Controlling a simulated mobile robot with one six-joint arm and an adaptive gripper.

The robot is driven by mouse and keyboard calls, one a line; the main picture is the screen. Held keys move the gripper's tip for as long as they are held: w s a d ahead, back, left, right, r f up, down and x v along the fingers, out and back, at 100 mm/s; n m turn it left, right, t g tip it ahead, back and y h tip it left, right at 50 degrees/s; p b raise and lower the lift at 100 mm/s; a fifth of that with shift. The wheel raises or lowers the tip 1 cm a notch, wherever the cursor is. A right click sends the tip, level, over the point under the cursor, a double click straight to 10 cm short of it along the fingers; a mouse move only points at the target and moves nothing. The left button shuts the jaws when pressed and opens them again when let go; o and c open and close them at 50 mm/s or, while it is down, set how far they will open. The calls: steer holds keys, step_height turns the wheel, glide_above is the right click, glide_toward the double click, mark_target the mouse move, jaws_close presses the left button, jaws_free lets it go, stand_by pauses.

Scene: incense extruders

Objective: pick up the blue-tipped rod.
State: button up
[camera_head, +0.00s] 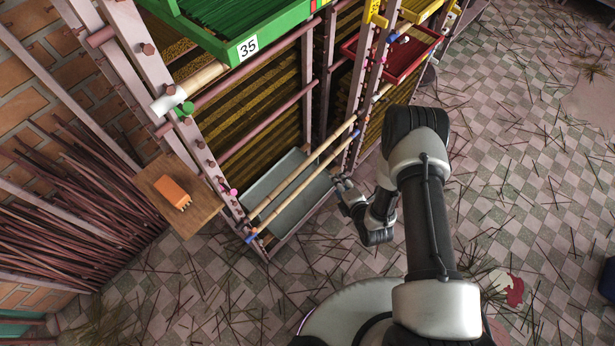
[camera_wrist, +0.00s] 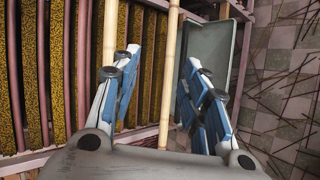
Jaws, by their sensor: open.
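The blue-tipped rod (camera_head: 291,199) is a pale bamboo pole lying across the lower rack, with blue at its lower-left end and near its upper-right end. A second bamboo pole (camera_head: 277,190) runs parallel, just above it in the head view. My gripper (camera_head: 343,186) is beside the right part of these poles. In the wrist view the gripper (camera_wrist: 162,85) is open and empty, with a bamboo rod (camera_wrist: 168,70) running through the gap, apart from both fingers. Its tip is out of that view. Another rod (camera_wrist: 109,32) passes behind the left finger.
A grey trough (camera_head: 300,212) sits under the poles. Rack posts (camera_head: 307,85) and a red tray (camera_head: 409,62) stand near the arm. A wooden shelf (camera_head: 150,188) holds an orange block (camera_head: 172,192). The tiled floor at right is open, strewn with thin sticks.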

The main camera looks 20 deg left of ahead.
steer(key=n+y, duration=0.1)
steer(key=n, duration=0.1)
glide_toward(312, 179)
steer(key=b+x, duration=0.6)
steer(key=x, duration=0.2)
steer(key=shift+w, duration=0.1)
steer(key=shift+a, duration=0.1)
steer(key=shift+c, duration=0.2)
jaws_close()
stand_by(0.5)
